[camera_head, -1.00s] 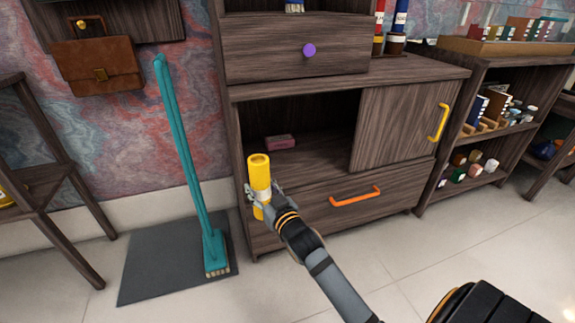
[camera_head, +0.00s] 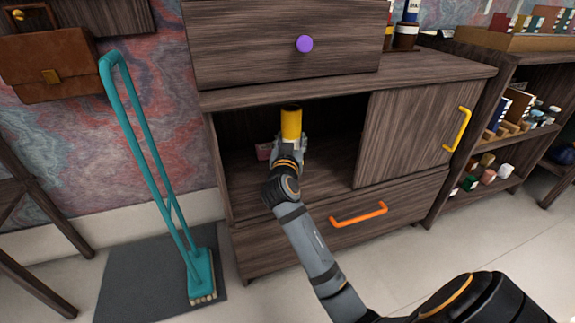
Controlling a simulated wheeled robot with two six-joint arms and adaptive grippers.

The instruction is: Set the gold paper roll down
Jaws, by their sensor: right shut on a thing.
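The gold paper roll (camera_head: 291,123) is upright, in front of or just inside the open left part of the cabinet (camera_head: 240,180). My right gripper (camera_head: 290,143) is shut on its lower part, and the gripper and wrist hide its bottom end. I cannot tell whether the roll touches the shelf floor. My left gripper is not in view.
A reddish block (camera_head: 264,152) lies on the cabinet shelf, left of the gripper and partly hidden. A sliding door with a yellow handle (camera_head: 458,130) covers the right part. Below is a drawer with an orange handle (camera_head: 358,214). A teal broom (camera_head: 150,170) stands left.

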